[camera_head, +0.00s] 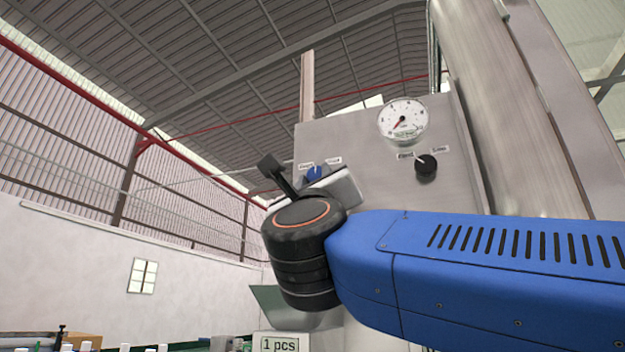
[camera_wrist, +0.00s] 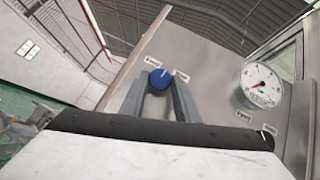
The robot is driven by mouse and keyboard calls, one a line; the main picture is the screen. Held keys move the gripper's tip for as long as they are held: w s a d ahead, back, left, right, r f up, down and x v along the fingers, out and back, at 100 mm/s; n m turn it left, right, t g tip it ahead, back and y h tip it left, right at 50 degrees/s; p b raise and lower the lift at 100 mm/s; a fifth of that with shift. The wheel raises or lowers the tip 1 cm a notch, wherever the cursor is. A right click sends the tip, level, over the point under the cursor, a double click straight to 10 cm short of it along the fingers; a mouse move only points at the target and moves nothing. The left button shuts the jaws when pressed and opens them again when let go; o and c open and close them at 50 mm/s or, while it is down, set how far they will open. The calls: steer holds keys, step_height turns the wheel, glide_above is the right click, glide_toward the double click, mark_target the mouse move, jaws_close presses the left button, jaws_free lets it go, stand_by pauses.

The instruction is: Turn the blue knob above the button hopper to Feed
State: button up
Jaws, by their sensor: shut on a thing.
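The blue knob (camera_head: 314,173) sits on a grey panel (camera_head: 350,150) between two small white labels, too small to read with certainty. In the wrist view the blue knob (camera_wrist: 159,83) lies between the tips of the two grey fingers of my gripper (camera_wrist: 160,86), which is shut on it. A pale mark on the knob seems to lean up and right, toward the right label (camera_wrist: 181,76). In the head view my wrist partly hides the gripper and the lower panel. A grey-green, hopper-like sheet (camera_head: 268,298) shows below my wrist, mostly hidden.
A round dial gauge (camera_head: 403,119) and a black knob (camera_head: 426,168) with its own labels are right of the blue knob. A thick metal column (camera_head: 525,110) rises at the right. Open room lies left of the panel.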

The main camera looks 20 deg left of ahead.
steer(key=n+g+y, duration=0.1)
steer(key=n+y, duration=0.1)
steer(key=n, duration=0.1)
steer(key=n+g+y, duration=0.2)
steer(key=n, duration=0.1)
steer(key=n+g+y, duration=0.1)
steer(key=n+g, duration=0.1)
steer(key=n, duration=0.1)
steer(key=shift+d+r+y, duration=0.3)
steer(key=shift+d+y, duration=0.1)
steer(key=shift+d+r+n+g+y, duration=0.1)
steer(key=shift+r+n+g+y, duration=0.05)
steer(key=shift+n+g, duration=0.9)
steer(key=shift+d+r+n+g+y, duration=0.1)
steer(key=shift+n+g+y, duration=0.05)
steer(key=shift+n+g, duration=1.1)
steer(key=shift+n, duration=0.5)
steer(key=o, duration=1)
steer(key=shift+o, duration=0.2)
steer(key=shift+s, duration=0.1)
steer(key=v, duration=1.7)
